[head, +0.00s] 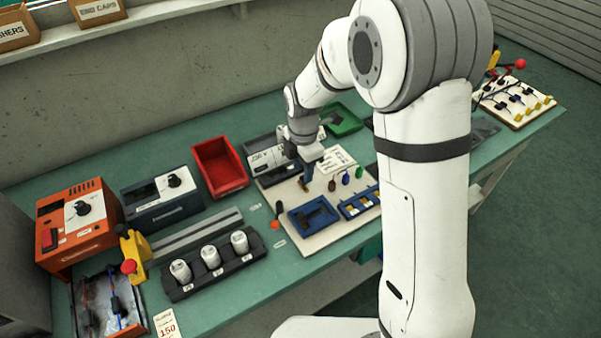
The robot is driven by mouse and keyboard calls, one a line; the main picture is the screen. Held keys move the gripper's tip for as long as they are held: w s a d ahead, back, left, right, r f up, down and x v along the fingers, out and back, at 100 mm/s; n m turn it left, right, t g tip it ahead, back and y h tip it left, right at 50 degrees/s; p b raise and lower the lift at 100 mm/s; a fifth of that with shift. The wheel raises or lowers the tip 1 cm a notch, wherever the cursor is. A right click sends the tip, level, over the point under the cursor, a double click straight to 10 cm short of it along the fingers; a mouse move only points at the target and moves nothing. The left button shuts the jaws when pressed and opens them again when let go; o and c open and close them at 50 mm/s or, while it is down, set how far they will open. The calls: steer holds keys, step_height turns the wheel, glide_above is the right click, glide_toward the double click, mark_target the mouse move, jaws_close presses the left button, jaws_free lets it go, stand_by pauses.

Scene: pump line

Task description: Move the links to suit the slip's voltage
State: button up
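My gripper (307,178) points down over a pale board (292,228) in the middle of the bench. A small brown-and-dark shape shows at its fingertips; I cannot tell whether it is held. A grey unit (264,158) with lettering like "230" stands behind the board, partly hidden by my arm. A white paper slip (338,160) with print too small to read lies right of my gripper. A blue tray (297,218) holds a dark object. I cannot make out the links themselves.
Upright coloured handles (345,178) stand close right of my gripper. A red bin (220,166) and a green bin (343,119) are behind. My arm hides the bench's right middle.

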step_height(320, 180, up, 10)
steer(key=f, duration=0.1)
steer(key=s+d+r+m+t, duration=0.1)
steer(key=s+d+r+m, duration=0.1)
steer(key=s+d+m, duration=0.6)
steer(key=s+d+r+m+t, duration=0.1)
steer(key=s+d+r+m, duration=0.2)
steer(key=s+d+m, duration=0.6)
steer(key=s+m, duration=0.3)
steer(key=m, duration=0.4)
steer(key=shift+s+d+m+t, duration=0.3)
steer(key=shift+m, duration=0.1)
steer(key=shift+w+r, duration=0.1)
